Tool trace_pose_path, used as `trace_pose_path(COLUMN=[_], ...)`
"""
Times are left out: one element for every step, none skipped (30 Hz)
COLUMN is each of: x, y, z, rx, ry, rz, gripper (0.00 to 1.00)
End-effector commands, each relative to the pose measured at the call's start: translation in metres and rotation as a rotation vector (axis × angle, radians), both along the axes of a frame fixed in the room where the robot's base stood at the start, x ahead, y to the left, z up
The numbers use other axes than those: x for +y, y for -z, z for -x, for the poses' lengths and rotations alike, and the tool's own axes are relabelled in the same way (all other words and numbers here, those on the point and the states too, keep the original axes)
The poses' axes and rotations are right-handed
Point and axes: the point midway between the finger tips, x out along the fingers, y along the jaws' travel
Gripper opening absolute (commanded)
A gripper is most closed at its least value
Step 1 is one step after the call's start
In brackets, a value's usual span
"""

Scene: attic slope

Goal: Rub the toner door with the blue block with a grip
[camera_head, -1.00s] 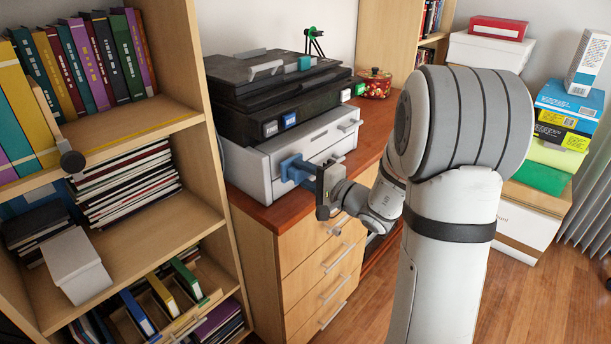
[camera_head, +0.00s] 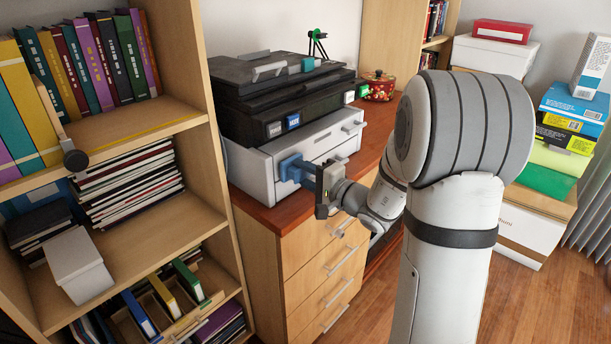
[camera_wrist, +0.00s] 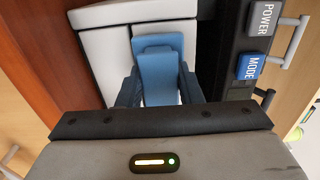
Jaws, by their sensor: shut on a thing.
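The printer's black upper body (camera_head: 285,98) stands on a light grey lower part (camera_head: 262,170) on the red-brown cabinet top. The blue block with a grip (camera_head: 290,168) is at the left of the printer's light front, and it shows in the wrist view (camera_wrist: 158,68) between my fingers. My gripper (camera_wrist: 160,90) is shut on the block's grip. In the wrist view the block lies over the white front panel (camera_wrist: 108,55), seemingly against it; exact contact is hard to tell. Which panel is the toner door is not marked.
POWER (camera_wrist: 262,18) and MODE (camera_wrist: 249,66) buttons sit beside the block in the wrist view. A bookshelf (camera_head: 215,150) stands close on the left. A red pot (camera_head: 377,85) is right of the printer. Drawer handles (camera_head: 340,262) stick out below.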

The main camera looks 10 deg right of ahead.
Motion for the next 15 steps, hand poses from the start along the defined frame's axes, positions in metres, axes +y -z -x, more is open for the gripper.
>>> trace_pose_path(x=[0.0009,0.0013,0.0018,0.0022,0.0026,0.0030,0.0034,0.0038,0.0042,0.0046,0.0049,0.0054,0.0053,0.0051,0.0046], y=[0.0002,0.0002,0.0002,0.0002,0.0002,0.0002,0.0002,0.0002,0.0002,0.0002,0.0002,0.0002,-0.0002,-0.0003,-0.0001], z=[-0.0009,-0.0014,-0.0022,-0.0026,-0.0031,-0.0037,-0.0042,-0.0046,-0.0052,-0.0057,-0.0062,-0.0067,-0.0067,-0.0067,-0.0069], rx=[-0.001,-0.001,-0.001,-0.001,-0.001,0.000,0.000,0.000,0.000,0.000,0.000,0.000,0.000,0.000,0.000], ry=[-0.001,-0.001,-0.001,-0.001,-0.001,-0.001,-0.001,-0.001,-0.001,-0.001,-0.001,-0.001,0.000,0.000,0.000], rz=[0.000,0.000,0.001,0.001,0.001,0.000,0.000,0.000,0.000,0.000,0.000,0.000,0.000,0.000,0.000], gripper=[0.14,0.14,0.14,0.14,0.14,0.14,0.14,0.14,0.14,0.14,0.14,0.14,0.14,0.14,0.14])
